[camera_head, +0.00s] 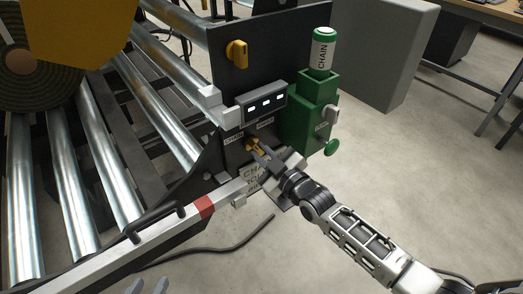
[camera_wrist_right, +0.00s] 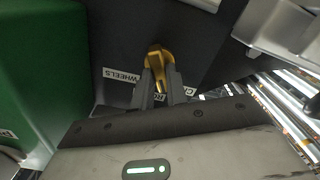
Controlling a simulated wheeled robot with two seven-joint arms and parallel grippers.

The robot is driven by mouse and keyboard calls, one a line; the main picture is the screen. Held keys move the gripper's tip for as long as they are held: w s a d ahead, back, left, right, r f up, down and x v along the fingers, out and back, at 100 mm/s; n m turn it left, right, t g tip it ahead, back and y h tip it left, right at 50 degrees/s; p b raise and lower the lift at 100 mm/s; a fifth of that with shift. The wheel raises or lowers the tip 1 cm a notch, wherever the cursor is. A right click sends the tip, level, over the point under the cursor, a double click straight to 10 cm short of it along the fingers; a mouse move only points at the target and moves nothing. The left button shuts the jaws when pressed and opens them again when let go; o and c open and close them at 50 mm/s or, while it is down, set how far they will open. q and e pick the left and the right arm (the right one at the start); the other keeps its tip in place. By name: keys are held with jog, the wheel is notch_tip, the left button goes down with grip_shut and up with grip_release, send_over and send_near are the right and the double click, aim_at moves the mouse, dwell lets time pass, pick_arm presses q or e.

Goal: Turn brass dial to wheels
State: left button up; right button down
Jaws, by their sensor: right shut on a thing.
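The brass dial (camera_head: 249,143) sits on the dark panel below the box with lit windows. My right gripper (camera_head: 256,149) is shut on it. In the right wrist view the dial (camera_wrist_right: 158,58) shows between and beyond the two dark fingers (camera_wrist_right: 162,82). The WHEELS label (camera_wrist_right: 121,76) is upside down to the left of the dial there, and another label lies to its right, partly hidden by the fingers. The fingers hide part of the dial, so I cannot tell exactly where it points. My left gripper (camera_head: 149,287) barely shows at the bottom edge, its tips apart and empty.
A second yellow knob (camera_head: 237,54) is higher on the panel. A green post (camera_head: 312,105) with a CHAIN cylinder (camera_head: 322,50) stands to the right. A white bar with a red band (camera_head: 204,207) and steel rollers (camera_head: 85,150) lie left. The floor at right is clear.

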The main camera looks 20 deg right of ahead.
jog(key=m, duration=0.3)
jog(key=shift+m+p, duration=0.4)
jog(key=m, duration=0.3)
jog(key=shift+d+m, duration=0.1)
jog(key=shift+m, duration=0.2)
jog(key=m, duration=0.5)
jog(key=shift+f+m, duration=0.1)
jog(key=shift+m, duration=1)
jog(key=c, duration=1.4)
grip_release()
jog(key=shift+d, duration=0.1)
